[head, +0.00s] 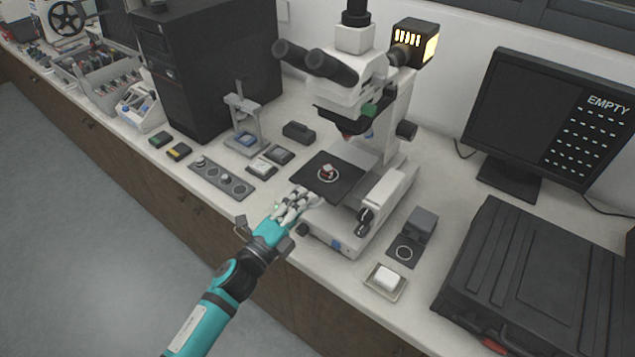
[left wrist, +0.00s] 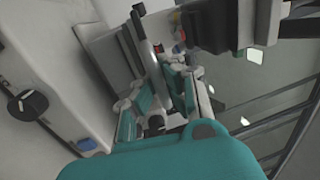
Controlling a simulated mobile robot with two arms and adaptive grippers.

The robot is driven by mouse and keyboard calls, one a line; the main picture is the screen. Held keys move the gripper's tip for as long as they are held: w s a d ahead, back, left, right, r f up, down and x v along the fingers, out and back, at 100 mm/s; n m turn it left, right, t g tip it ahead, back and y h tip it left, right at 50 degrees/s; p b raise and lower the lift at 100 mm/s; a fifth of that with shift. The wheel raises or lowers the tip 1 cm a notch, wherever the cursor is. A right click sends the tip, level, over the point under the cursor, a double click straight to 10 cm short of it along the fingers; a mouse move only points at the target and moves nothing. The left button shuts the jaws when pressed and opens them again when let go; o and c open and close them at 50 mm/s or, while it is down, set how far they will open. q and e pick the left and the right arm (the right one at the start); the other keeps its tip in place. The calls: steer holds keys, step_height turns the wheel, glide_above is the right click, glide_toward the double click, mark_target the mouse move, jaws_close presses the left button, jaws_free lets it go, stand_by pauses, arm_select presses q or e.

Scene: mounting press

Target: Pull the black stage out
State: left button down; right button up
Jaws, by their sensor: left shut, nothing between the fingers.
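The black stage (head: 328,178) is a flat dark plate on the white microscope (head: 358,100), under its objectives. I cannot tell whether the fingertips touch the edge. In the left wrist view the gripper's fingers (left wrist: 160,98) show close up and hide part of what lies beyond. My right gripper is not in view.
A grey strip with round knobs (head: 222,180) and a small press (head: 243,125) stand left of the microscope. A white block in a dish (head: 386,280) and a black case (head: 545,285) are to the right. The floor (head: 80,230) in front is clear.

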arm_select(q)
steer(key=shift+s+a+f, duration=0.1)
steer(key=shift+s+a, duration=0.3)
steer(key=shift+s, duration=0.1)
steer(key=c, duration=1.4)
jaws_free()
steer(key=v, duration=1.2)
